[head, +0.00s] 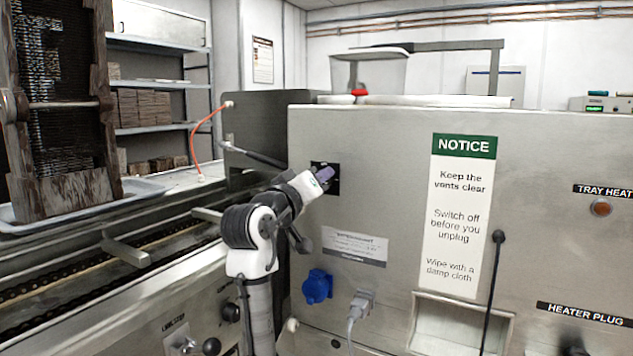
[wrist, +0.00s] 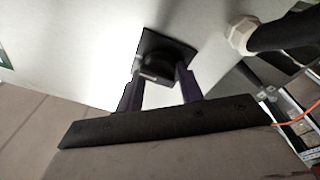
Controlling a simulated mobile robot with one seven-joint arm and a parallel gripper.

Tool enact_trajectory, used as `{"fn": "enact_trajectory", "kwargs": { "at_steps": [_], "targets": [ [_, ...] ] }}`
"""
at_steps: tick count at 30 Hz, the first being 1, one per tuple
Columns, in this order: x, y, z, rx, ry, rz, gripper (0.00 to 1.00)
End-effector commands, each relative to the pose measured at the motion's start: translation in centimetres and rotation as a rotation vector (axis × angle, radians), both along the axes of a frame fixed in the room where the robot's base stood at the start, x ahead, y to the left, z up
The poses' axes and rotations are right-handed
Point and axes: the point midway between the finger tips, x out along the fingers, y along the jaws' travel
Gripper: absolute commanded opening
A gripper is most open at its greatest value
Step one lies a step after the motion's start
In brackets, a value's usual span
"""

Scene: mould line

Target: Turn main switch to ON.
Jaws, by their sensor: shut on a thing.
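The main switch is a black rotary knob on a square black plate, on the upper left of the steel cabinet's front. In the head view its plate (head: 333,186) is mostly covered by my gripper (head: 325,176). In the wrist view the switch knob (wrist: 157,68) sits between the two dark purple fingers of my gripper (wrist: 160,88), which are shut on it. The knob's setting and any ON or OFF marking cannot be read.
A chain conveyor (head: 110,262) runs at the left. A hose fitting (wrist: 242,35) is close to the switch.

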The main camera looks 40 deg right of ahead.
Motion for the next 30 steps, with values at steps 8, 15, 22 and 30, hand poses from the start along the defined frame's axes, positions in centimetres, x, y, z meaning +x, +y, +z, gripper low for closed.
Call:
{"fn": "enact_trajectory", "kwargs": {
  "at_steps": [8,15,22,30],
  "targets": [
    [-0.20,-0.59,-1.19,0.044,-0.040,-0.013,0.15],
    [-0.34,-0.71,-1.22,0.046,-0.045,-0.016,0.15],
    [-0.42,-0.79,-1.26,0.046,-0.045,-0.018,0.47],
    [-0.26,-0.46,-0.78,0.037,-0.046,-0.011,0.55]
  ]
}}
